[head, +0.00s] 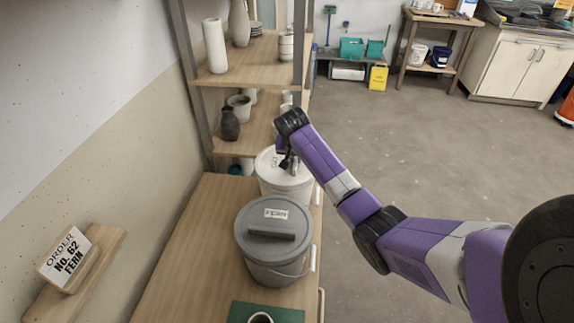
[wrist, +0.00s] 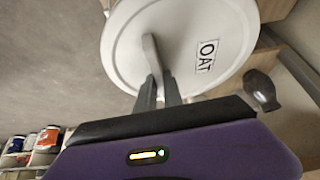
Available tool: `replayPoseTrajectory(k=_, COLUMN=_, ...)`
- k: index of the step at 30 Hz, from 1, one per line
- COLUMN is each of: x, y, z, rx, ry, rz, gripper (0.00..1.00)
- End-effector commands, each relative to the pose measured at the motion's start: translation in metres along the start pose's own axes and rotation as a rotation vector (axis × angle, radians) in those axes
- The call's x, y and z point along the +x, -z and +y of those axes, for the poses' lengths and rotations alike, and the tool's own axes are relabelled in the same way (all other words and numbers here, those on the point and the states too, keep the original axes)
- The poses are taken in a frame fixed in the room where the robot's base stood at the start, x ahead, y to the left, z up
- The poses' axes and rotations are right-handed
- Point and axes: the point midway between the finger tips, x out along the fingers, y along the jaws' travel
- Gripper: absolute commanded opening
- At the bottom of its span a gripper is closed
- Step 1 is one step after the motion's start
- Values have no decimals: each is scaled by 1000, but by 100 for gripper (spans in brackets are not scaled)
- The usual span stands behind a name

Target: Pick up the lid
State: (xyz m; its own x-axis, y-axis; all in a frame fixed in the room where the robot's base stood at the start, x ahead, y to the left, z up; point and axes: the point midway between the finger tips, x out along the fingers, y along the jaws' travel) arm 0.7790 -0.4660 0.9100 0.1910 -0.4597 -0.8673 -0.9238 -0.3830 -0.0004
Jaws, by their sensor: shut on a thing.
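My gripper (head: 289,163) reaches down over the white bucket (head: 292,191) at the far end of the bench. In the wrist view my gripper (wrist: 158,80) is shut on the bar handle (wrist: 151,52) of a round white lid (wrist: 122,38) labelled OAT. In the head view this white lid (head: 267,160) sits on or just above its bucket; I cannot tell if there is a gap. A grey lid (head: 256,217) labelled FERN, with a bar handle, sits on the nearer grey bucket (head: 265,273).
The order card (head: 69,256) on a wall ledge reads "ORDER NO. 62 FERN". Shelves with pots (head: 239,107) stand behind the white bucket. A green mat (head: 285,311) with a cup lies at the near end. The bench (head: 190,255) is clear along the left.

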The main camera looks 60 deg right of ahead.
Motion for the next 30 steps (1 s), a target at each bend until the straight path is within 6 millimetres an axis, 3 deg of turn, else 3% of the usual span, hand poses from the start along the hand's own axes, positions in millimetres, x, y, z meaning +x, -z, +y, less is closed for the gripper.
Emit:
replayPoseTrajectory(k=10, x=-3, y=2, z=0, rx=0, ry=0, rz=0, gripper=0)
replayPoseTrajectory(k=15, x=-14, y=9, z=0, rx=1, ry=1, rz=2, gripper=0)
replayPoseTrajectory(k=20, x=-39, y=24, z=-1, rx=1, ry=2, rz=4, gripper=0)
replayPoseTrajectory(k=30, x=-120, y=70, z=-1, rx=1, ry=3, rz=6, gripper=0)
